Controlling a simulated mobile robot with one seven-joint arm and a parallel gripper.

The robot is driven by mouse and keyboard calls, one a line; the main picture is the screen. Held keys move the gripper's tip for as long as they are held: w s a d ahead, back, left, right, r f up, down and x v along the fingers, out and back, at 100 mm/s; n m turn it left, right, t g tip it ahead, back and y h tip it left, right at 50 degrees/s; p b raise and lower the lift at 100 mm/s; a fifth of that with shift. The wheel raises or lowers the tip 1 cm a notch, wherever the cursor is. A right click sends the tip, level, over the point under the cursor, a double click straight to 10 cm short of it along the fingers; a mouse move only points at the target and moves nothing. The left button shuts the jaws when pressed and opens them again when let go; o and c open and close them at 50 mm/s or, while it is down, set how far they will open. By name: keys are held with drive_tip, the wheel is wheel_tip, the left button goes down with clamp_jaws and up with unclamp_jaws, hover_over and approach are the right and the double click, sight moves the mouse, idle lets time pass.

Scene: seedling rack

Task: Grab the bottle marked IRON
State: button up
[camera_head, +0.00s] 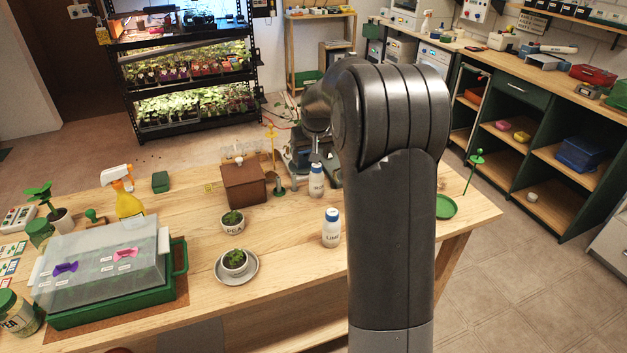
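Two white bottles with blue caps stand upright on the wooden table, left of my arm. The farther bottle (316,182) has lettering too small to read for certain, so I cannot confirm that it says IRON. The nearer bottle (331,230) has a label that seems to begin with "LI". My arm rises in front of the table and reaches away. My gripper (316,152) is only partly visible, close to the farther bottle's cap. I cannot tell whether they touch or whether its fingers are open.
A brown box (243,187), a PEA pot (232,221) and a potted seedling on a saucer (250,276) stand left of the bottles. A covered green tray (115,308) and a spray bottle (128,203) are farther left. A green dish (446,207) lies right of my arm.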

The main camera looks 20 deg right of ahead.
hover_over(316, 170)
drive_tip(key=s, duration=0.2)
drive_tip(key=f, duration=0.7)
drive_tip(key=shift+a, duration=0.2)
drive_tip(key=x, duration=0.5)
drive_tip(key=shift+s+f, duration=0.1)
drive_tip(key=shift+f, duration=0.05)
drive_tip(key=shift+d+x, duration=0.15)
drive_tip(key=shift+x, duration=1.15)
drive_tip(key=shift+d+x, duration=0.2)
drive_tip(key=shift+x, duration=1.1)
drive_tip(key=shift+s, duration=0.15)
drive_tip(key=shift+c, duration=0.5)
drive_tip(key=c, duration=1.1)
